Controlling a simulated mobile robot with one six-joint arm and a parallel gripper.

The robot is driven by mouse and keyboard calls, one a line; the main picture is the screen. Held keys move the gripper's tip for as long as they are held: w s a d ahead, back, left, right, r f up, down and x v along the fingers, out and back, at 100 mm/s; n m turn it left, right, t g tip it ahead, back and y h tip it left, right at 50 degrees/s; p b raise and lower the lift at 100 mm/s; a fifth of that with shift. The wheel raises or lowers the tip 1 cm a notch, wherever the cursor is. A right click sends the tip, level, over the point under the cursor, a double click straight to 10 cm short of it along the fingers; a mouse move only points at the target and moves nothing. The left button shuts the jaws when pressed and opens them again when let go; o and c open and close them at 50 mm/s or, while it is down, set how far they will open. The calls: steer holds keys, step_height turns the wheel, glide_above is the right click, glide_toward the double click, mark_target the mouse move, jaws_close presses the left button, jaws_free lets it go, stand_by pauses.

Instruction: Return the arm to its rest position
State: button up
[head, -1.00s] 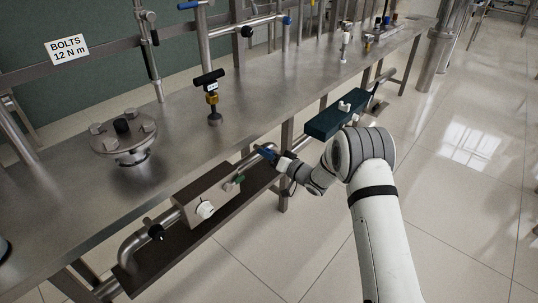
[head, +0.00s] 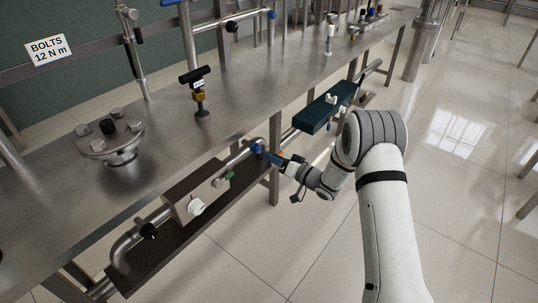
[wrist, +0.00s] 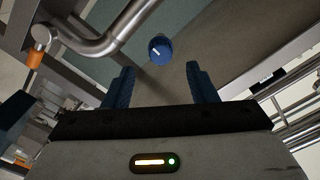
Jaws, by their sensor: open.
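My gripper (head: 274,158) is at the front of the steel bench, at the height of the lower pipe shelf, with my white and grey arm reaching in from the right. In the wrist view its two dark blue fingers (wrist: 160,82) stand apart with nothing between them. A round blue knob (wrist: 159,49) with a white mark is just beyond the fingertips, apart from them.
The steel bench (head: 190,150) runs along the left above my gripper. A dark blue box (head: 318,116) with white fittings is beyond it. A grey box (head: 185,195) with a white knob is on the lower shelf. Floor (head: 455,215) to the right is open.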

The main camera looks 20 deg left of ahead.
stand_by(0.4)
steer(key=w+d+r+m+t+h+p, duration=0.1)
steer(key=w+d+r+t+h+p, duration=0.15)
steer(key=d+r, duration=0.35)
steer(key=w+d+r+m+t+h+p, duration=0.1)
steer(key=w+d+r+t+h+p, duration=0.2)
steer(key=r, duration=0.5)
steer(key=s+d+r+m+g+h+p, duration=0.1)
steer(key=s+d+r+h+p, duration=0.2)
steer(key=d+r, duration=0.35)
steer(key=s+d+r+m+g+h+p, duration=0.1)
steer(key=s+d+r+h, duration=0.4)
steer(key=d, duration=0.3)
steer(key=s+d+r+g+h+p, duration=0.1)
steer(key=s+d+r+g+p, duration=0.1)
steer(key=s, duration=0.8)
steer(key=s+d+r+m+g+h+p, duration=0.1)
steer(key=s+d+r+g+p, duration=0.2)
steer(key=s, duration=0.8)
steer(key=s+d+r+g+h+p, duration=0.1)
steer(key=s+d+r, duration=0.4)
steer(key=s, duration=0.6)
steer(key=r+g+p, duration=0.1)
steer(key=p, duration=0.1)
steer(key=shift+s+m+g+p, duration=0.25)
steer(key=shift+m+g+p, duration=0.05)
steer(key=shift+g+p, duration=0.1)
steer(key=shift+d, duration=0.15)
